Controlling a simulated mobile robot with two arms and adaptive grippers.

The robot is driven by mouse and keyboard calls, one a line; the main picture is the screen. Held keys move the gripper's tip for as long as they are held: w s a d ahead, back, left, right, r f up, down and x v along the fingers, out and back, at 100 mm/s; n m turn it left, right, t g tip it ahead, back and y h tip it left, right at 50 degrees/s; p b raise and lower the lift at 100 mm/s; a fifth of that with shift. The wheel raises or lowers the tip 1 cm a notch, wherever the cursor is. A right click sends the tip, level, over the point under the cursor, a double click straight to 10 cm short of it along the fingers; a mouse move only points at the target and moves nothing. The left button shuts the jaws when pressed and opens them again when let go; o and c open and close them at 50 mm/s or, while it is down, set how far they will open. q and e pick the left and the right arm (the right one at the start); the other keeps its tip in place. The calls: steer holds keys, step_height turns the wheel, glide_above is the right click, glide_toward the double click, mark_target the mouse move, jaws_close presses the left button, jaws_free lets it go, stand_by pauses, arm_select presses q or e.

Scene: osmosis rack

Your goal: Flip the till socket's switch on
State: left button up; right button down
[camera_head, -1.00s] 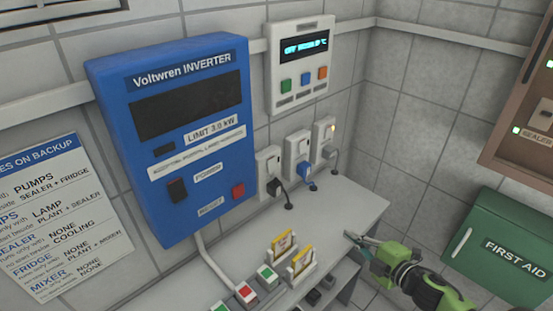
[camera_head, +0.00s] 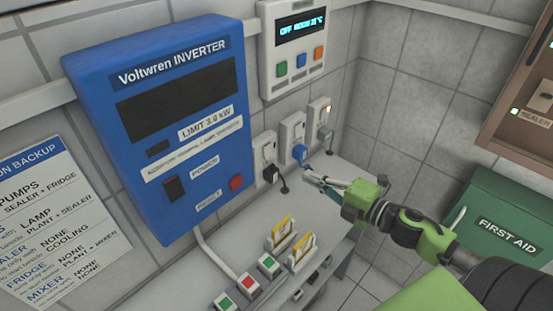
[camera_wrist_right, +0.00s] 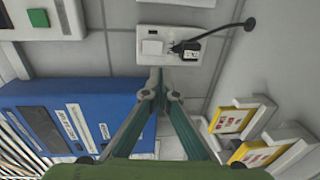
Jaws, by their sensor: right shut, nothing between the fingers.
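Three white sockets are on the wall right of the inverter: one with a black plug (camera_head: 264,158), one with a blue plug (camera_head: 293,140) and one with a grey plug (camera_head: 320,118). I cannot read which is the till's. My right gripper (camera_head: 307,173) is shut and empty, just in front of and below the sockets. In the right wrist view its fingertips (camera_wrist_right: 168,94) meet just beside the black-plug socket (camera_wrist_right: 190,32). That socket's white rocker switch (camera_wrist_right: 152,47) shows beside the black plug (camera_wrist_right: 188,53); whether it is on is unclear. My left gripper is not in view.
The blue inverter (camera_head: 205,150) is left of the sockets, and a control panel (camera_head: 298,75) hangs above them. Two yellow-edged card holders (camera_head: 290,243) and red and green buttons (camera_head: 248,285) stand on the shelf (camera_head: 240,238). A green first aid box (camera_head: 500,220) is at right.

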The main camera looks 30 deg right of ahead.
mark_target(270, 156)
steer(key=p+x, duration=0.2)
steer(key=x, duration=0.3)
steer(key=p+x, duration=0.1)
steer(key=x, duration=0.5)
steer(key=shift+w+r+p, duration=0.1)
steer(key=shift+r+p, duration=0.1)
steer(key=shift+p, duration=0.2)
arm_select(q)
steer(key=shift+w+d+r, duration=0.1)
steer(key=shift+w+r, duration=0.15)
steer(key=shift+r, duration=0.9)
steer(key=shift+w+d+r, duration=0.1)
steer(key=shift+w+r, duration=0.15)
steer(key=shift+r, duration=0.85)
arm_select(e)
steer(key=shift+w+a+f, duration=0.2)
steer(key=shift+w+f, duration=0.05)
steer(key=shift+w, duration=0.4)
steer(key=b, duration=0.1)
steer(key=f+b, duration=0.1)
steer(key=shift+w+a+t+b, duration=0.1)
steer(key=shift+w+t+b, duration=0.1)
steer(key=shift+t+b, duration=0.1)
steer(key=shift+r, duration=0.4)
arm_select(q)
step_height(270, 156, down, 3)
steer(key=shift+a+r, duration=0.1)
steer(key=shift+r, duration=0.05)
